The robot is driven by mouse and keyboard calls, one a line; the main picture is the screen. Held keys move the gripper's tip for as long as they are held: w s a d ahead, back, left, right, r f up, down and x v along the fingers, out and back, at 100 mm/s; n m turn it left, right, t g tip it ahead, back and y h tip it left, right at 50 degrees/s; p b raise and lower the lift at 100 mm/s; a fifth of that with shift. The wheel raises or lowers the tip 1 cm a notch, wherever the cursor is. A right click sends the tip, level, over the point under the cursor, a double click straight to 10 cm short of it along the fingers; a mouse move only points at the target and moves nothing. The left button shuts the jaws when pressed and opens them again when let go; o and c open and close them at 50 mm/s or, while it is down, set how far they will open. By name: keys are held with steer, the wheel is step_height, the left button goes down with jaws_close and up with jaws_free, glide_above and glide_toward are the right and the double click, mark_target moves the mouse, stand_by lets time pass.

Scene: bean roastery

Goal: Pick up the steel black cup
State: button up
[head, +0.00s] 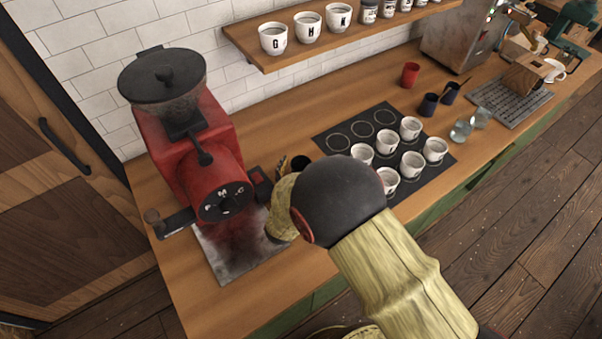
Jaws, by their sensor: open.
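A small black cup (300,163) stands on the wooden counter, left of the black mat; my arm hides its lower part. My gripper (286,166) shows only in part, just beyond my wrist and close beside the black cup. It is open. Whether its fingers touch the cup or reach around it cannot be told, as my arm covers most of that spot. Two dark blue cups (429,104) stand farther right on the counter.
A red grinder (190,140) stands left of my gripper, above a metal plate (228,257). Several white cups (411,127) stand on the black mat (336,139). A red cup (410,74) and glasses (461,129) are farther right. A shelf (262,61) hangs above.

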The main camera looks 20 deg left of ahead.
steer(key=shift+w, duration=0.4)
steer(key=shift+c, duration=0.7)
steer(key=c, duration=1.1)
steer(key=shift+r, duration=0.1)
steer(key=shift+c, duration=0.4)
